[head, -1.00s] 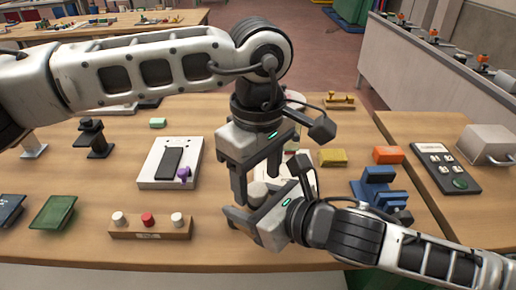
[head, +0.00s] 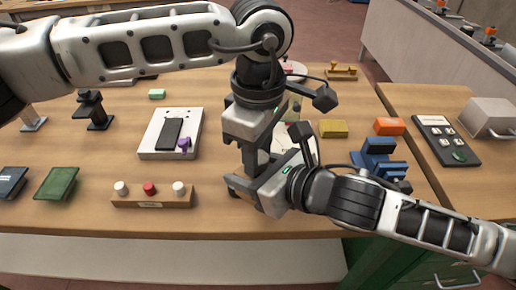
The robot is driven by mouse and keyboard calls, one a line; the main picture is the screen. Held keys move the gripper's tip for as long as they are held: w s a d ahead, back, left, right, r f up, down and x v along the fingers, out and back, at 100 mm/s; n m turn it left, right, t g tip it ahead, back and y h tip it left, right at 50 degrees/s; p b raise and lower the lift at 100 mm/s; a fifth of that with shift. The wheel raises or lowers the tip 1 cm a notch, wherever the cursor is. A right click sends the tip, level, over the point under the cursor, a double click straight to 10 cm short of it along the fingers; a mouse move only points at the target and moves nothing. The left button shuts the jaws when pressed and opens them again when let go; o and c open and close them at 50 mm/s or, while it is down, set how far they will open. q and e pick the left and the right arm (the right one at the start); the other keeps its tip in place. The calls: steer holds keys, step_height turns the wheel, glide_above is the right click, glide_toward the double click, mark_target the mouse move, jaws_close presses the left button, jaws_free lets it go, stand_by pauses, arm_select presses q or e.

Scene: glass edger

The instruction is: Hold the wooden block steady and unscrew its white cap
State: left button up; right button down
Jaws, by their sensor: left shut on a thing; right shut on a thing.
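My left gripper (head: 257,168) points straight down from above, shut, with its fingers close together over the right gripper's jaws. My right gripper (head: 248,192) reaches in from the right, low near the table's front edge, and is shut. The wooden block and its white cap are hidden by the two grippers where they meet. The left fingers close where the cap is, and the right jaws close around the block just below. I cannot make out the cap's thread or whether it has turned.
A wooden bar (head: 152,197) with white and red knobs is to the left. A white board (head: 150,150) with a black piece and a purple piece lies behind it. A blue fixture (head: 378,160), a yellow block (head: 333,129) and an orange block (head: 389,126) are at the right.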

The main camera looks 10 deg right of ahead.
arm_select(q)
steer(key=n, duration=0.3)
steer(key=shift+w+d+n, duration=0.1)
steer(key=shift+n, duration=0.3)
steer(key=o, duration=1.1)
steer(key=shift+c, duration=0.2)
